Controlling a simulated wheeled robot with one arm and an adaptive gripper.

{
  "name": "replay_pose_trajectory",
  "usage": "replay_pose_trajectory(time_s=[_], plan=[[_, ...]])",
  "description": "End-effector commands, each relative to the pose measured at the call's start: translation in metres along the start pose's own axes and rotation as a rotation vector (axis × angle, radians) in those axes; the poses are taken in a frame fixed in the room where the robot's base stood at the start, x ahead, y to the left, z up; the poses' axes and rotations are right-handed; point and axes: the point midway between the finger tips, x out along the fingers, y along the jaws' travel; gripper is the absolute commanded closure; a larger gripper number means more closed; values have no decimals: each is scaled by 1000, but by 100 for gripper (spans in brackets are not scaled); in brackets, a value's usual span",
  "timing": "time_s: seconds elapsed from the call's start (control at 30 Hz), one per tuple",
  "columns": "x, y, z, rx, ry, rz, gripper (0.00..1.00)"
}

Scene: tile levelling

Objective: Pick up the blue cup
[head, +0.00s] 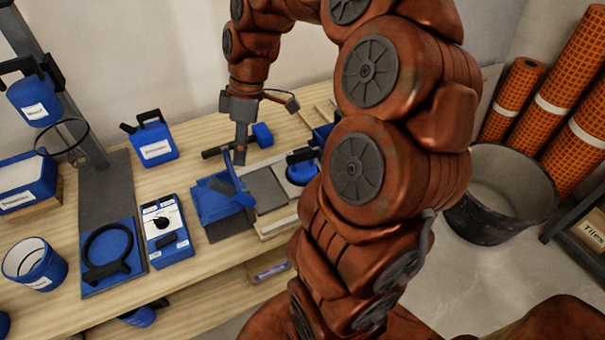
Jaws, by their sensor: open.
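A blue cup-like container (36,262) with a pale inside and a white label stands upright at the left front of the wooden bench, open at the top. A small blue piece (262,135), possibly a cup, is at the back of the bench, just right of my gripper; its exact shape is too small to tell. My gripper (240,158) points down over the back middle of the bench, near a dark bar and a blue tool. It is open, and I see nothing held. Its contact with the things below cannot be told.
The wooden bench (185,190) holds a blue jug (153,140), a blue-and-white box (165,230) and a black ring on a blue plate (105,255). A grey stand rises at left. A black tub (502,195) is on the floor at right. My arm hides the bench's right part.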

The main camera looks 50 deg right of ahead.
Motion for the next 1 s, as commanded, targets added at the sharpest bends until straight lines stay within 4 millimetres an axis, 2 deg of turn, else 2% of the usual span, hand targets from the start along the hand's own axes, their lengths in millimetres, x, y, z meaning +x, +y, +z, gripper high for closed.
replay_pose_trajectory(time_s=[0.03, 0.2, 0.4, 0.5, 0.63, 0.77, 1.0], plan=[[11, 24, 13, -27, 23, 0, 48], [26, 91, 62, -141, 90, 28, 48], [49, 148, 133, -234, 134, 71, 48], [57, 163, 162, -263, 141, 87, 48], [63, 173, 184, -283, 145, 100, 48], [69, 176, 189, -292, 146, 104, 48], [89, 177, 185, -294, 146, 101, 48]])
